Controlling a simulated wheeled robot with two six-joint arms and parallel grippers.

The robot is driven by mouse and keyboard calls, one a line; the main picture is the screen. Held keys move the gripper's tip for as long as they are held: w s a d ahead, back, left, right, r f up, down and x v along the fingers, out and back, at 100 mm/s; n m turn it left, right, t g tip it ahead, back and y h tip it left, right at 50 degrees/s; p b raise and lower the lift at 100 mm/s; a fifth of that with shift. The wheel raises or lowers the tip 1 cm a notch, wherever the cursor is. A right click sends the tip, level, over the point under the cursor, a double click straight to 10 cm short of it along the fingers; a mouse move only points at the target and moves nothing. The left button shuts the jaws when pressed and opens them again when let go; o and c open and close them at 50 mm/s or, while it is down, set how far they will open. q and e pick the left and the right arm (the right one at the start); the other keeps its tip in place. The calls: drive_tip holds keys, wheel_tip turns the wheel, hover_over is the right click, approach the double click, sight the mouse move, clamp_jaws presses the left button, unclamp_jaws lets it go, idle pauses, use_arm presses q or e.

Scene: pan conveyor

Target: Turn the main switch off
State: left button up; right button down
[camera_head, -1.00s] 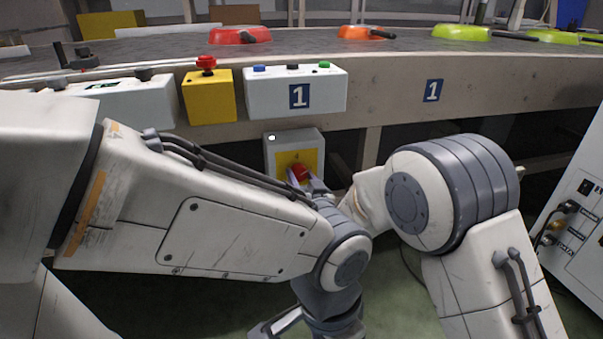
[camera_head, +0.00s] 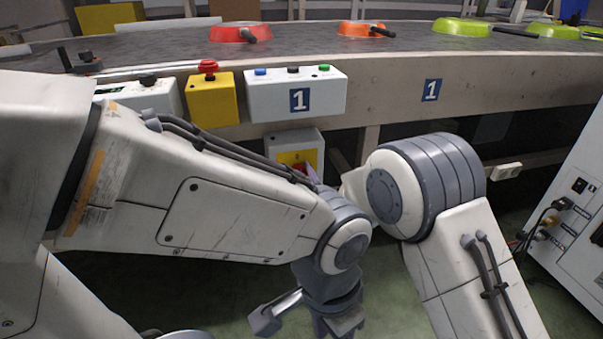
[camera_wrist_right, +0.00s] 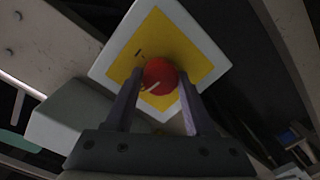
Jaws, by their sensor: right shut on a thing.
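The main switch is a grey box (camera_head: 302,137) below the conveyor's front edge, with a yellow plate (camera_head: 290,157) and a red knob (camera_head: 300,168). My right gripper (camera_head: 310,174) reaches it from the right and is partly hidden behind my left arm. In the right wrist view, the two fingers of my right gripper (camera_wrist_right: 159,80) are on either side of the red knob (camera_wrist_right: 161,72), shut on it. A pale mark shows on the knob, and a small dark mark on the yellow plate (camera_wrist_right: 150,38). My left gripper (camera_head: 303,322) hangs low; its opening is unclear.
Above the switch are a white button box (camera_head: 270,100) and a yellow box (camera_head: 207,105) with a red button. Pans, including a red one (camera_head: 232,33), lie on the conveyor. A white cabinet (camera_head: 575,225) with cables stands at the right. My left arm crosses just before the switch.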

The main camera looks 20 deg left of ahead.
drive_tip(key=shift+n, duration=0.6)
drive_tip(key=shift+c, duration=1.3)
unclamp_jaws()
drive_tip(key=p+v, duration=0.4)
drive_tip(key=v, duration=0.6)
drive_tip(key=shift+s+d, duration=0.15)
drive_tip(key=shift+s, duration=0.05)
